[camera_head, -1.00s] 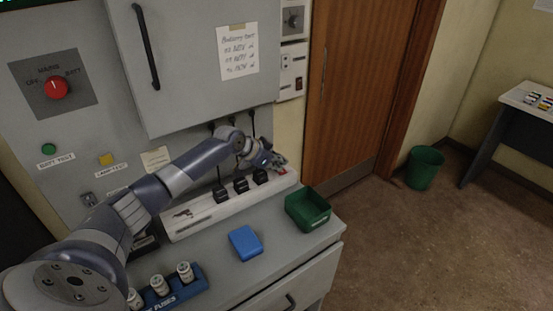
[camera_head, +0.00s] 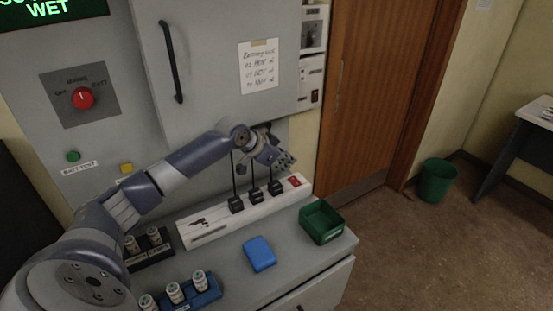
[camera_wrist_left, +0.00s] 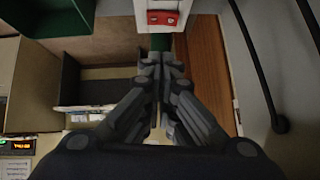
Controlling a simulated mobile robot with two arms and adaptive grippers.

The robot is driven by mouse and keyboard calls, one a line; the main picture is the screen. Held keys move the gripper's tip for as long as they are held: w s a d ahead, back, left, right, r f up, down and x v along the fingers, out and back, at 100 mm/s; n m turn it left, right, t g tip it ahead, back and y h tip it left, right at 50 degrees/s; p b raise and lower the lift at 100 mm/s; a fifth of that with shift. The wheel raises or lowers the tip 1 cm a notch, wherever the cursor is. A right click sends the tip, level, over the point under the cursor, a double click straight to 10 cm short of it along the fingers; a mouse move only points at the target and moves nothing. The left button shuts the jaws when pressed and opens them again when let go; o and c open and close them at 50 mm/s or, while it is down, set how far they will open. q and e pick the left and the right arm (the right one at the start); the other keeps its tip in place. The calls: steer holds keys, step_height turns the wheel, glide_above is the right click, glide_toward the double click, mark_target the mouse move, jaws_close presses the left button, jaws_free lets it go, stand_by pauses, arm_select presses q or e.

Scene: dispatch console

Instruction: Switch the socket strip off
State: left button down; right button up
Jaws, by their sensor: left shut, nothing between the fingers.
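The white socket strip (camera_head: 222,228) lies along the back of the grey desk, with several black plugs in it. Its red switch (camera_head: 295,181) is at the right end, uncovered. The strip's end (camera_wrist_left: 143,20) and the red switch (camera_wrist_left: 162,17) also show at the top of the left wrist view. Which way the switch is tipped I cannot tell. My left gripper (camera_head: 286,161) is shut and empty, above the right end of the strip and apart from the switch. Its closed fingers (camera_wrist_left: 160,62) point toward the switch in the wrist view. My right gripper is not in view.
A green tray (camera_head: 321,222) stands just in front of the switch end. A blue box (camera_head: 259,253) and a blue fuse holder (camera_head: 205,297) lie nearer. Black plug cords (camera_head: 252,170) rise behind the strip. The grey cabinet (camera_head: 215,70) stands close behind my arm.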

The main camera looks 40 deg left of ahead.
arm_select(q)
steer(key=b+v, duration=0.1)
steer(key=v, duration=0.3)
steer(key=shift+s+r, duration=0.25)
steer(key=shift+r, duration=0.05)
